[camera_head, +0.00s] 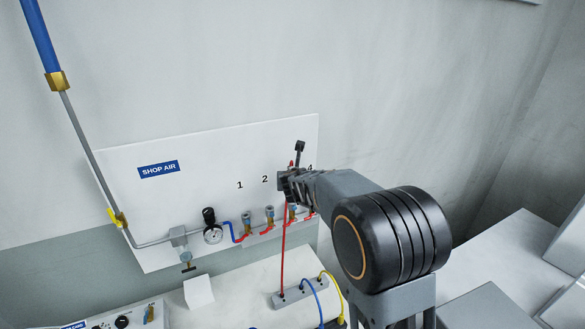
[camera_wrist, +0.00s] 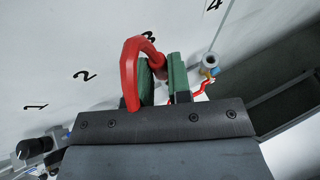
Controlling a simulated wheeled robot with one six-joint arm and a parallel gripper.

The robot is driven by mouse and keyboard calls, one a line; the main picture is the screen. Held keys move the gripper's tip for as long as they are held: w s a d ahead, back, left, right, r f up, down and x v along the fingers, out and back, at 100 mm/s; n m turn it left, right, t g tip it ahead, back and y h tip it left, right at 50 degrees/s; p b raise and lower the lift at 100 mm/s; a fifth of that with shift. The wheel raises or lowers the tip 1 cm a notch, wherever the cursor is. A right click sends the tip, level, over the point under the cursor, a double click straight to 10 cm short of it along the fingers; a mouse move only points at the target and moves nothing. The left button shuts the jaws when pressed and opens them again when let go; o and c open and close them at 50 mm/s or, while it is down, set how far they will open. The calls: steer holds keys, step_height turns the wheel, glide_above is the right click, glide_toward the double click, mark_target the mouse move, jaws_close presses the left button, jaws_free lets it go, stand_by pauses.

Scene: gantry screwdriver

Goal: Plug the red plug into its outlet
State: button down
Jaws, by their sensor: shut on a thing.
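The hose bends over the left jaw, and the plug tip is hidden between the pads. In the head view, the red hose (camera_head: 283,245) hangs from the gripper to a grey strip (camera_head: 301,294) on the bench. Brass-and-blue outlet fittings (camera_head: 270,215) stand in a row below the numbers. One fitting (camera_wrist: 208,61) shows right of the jaws in the wrist view, apart from them.
A blue hose (camera_head: 313,290) and a yellow hose (camera_head: 333,281) also leave the strip. A gauge (camera_head: 213,235) and pipework sit left of the fittings. A white block (camera_head: 198,291) stands on the bench. The wall above the panel is clear.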

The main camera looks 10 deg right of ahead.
steer(key=b, duration=0.5)
glide_above(292, 206)
steer(key=shift+f, duration=2.1)
steer(key=shift+s+f, duration=0.1)
steer(key=shift+f, duration=0.1)
stand_by(0.5)
steer(key=shift+f+b, duration=1.4)
steer(key=shift+b, duration=0.25)
steer(key=c, duration=1)
jaws_free()
steer(key=shift+r, duration=0.1)
steer(key=p+v, duration=0.3)
steer(key=v, duration=1)
steer(key=shift+s+d+r, duration=0.15)
steer(key=shift+s, duration=0.25)
